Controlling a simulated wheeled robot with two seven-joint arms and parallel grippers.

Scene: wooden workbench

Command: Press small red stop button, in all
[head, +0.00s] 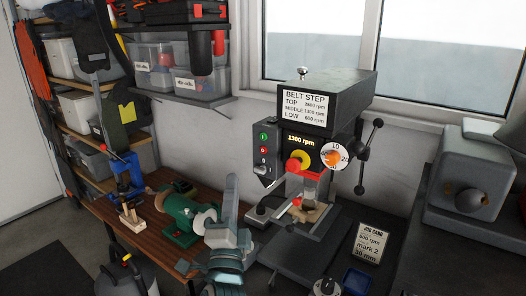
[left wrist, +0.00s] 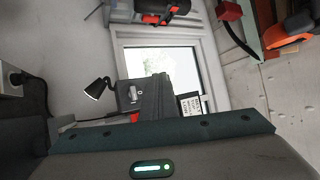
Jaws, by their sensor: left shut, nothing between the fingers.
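The drill press (head: 335,100) stands at the back of the bench. On the left of its head is a dark switch box with a green button (head: 263,136), a small red button (head: 263,149) below it, and a dial (head: 263,170) at the bottom. A larger red mushroom knob on a yellow ring (head: 305,158) sits to the right of the box. My left gripper (head: 232,181) points up from below, shut and empty, left of and lower than the switch box, apparently apart from it. In the left wrist view the small red button cannot be made out. My right gripper is not in view.
A green machine (head: 183,217) stands on the wooden bench left of my arm. A job card (head: 368,242) and a blue tray (head: 357,281) are at the lower right. The press's lever handle (head: 366,155) sticks out right. A shelf with clear bins (head: 200,82) hangs upper left.

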